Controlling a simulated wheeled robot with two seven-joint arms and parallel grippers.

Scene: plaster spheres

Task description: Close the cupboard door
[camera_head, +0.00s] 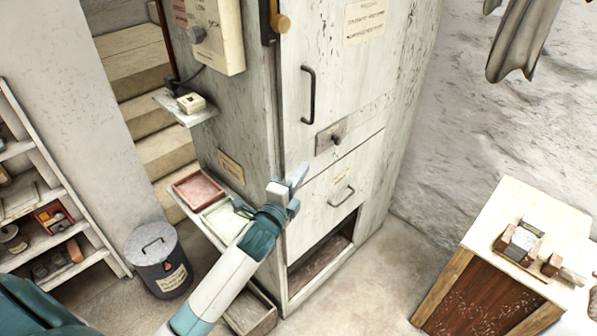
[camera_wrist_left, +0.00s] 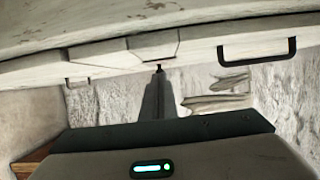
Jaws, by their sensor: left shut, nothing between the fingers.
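The tall, worn white cupboard (camera_head: 236,115) stands in the middle of the head view. Its upper door (camera_head: 352,85) has a black bar handle (camera_head: 308,95) and looks flush or almost flush with the frame; a small gap cannot be ruled out. A latch plate with a dark knob (camera_head: 336,139) sits at the door's lower part. My left gripper (camera_head: 297,176) is shut and empty, in front of the cupboard's left front edge, below the handle. In the wrist view its narrow fingers (camera_wrist_left: 158,92) point along the pale front, near the handle (camera_wrist_left: 257,50); contact cannot be told. My right gripper is out of view.
A lower panel with a handle (camera_head: 341,197) sits above an open recess (camera_head: 320,262). Side trays (camera_head: 198,188), a lidded grey bin (camera_head: 158,262) and shelves (camera_head: 40,195) stand left. A wooden table (camera_head: 530,215) stands right. Grey cloth (camera_head: 518,40) hangs upper right.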

